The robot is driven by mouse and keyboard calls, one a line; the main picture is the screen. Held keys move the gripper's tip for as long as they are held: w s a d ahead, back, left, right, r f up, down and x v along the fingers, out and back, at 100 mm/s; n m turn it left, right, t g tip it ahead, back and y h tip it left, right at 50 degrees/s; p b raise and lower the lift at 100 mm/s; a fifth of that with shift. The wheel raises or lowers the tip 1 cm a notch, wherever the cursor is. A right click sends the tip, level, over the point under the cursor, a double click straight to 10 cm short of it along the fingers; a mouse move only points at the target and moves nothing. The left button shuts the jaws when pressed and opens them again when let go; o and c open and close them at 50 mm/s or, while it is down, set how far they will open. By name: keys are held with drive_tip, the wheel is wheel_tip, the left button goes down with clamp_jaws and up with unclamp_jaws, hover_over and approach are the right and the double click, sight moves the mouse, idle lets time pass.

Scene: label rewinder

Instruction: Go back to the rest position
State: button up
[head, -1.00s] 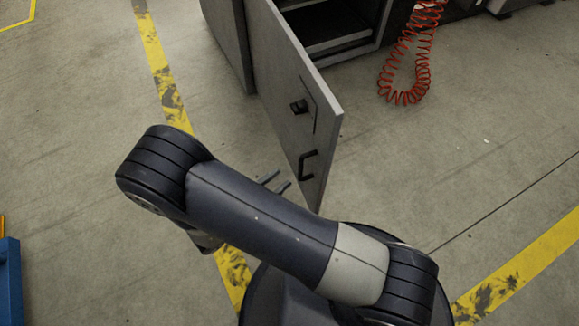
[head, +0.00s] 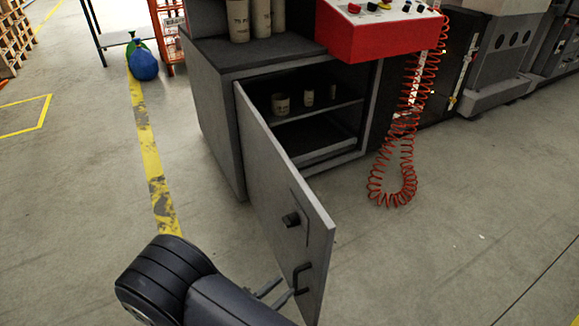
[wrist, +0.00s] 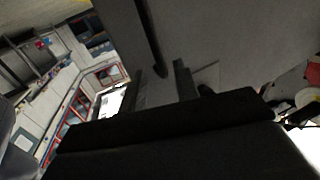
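My gripper (head: 276,292) is beside the near edge of the open grey cabinet door (head: 285,215), close to its black handle (head: 302,278). Its two fingers show apart, with nothing seen between them; whether they touch the door cannot be told. In the wrist view my gripper (wrist: 172,78) shows two dark fingers with a narrow gap. My arm fills the bottom left of the head view.
The cabinet (head: 215,130) stands open, with small containers (head: 281,103) on its shelf. Above it is a red control box (head: 380,30). A coiled red hose (head: 392,185) hangs to the right. Floor is clear left and right of the door.

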sight(296, 276)
drive_tip(key=shift+b+x, duration=0.65)
drive_tip(key=shift+x, duration=2.35)
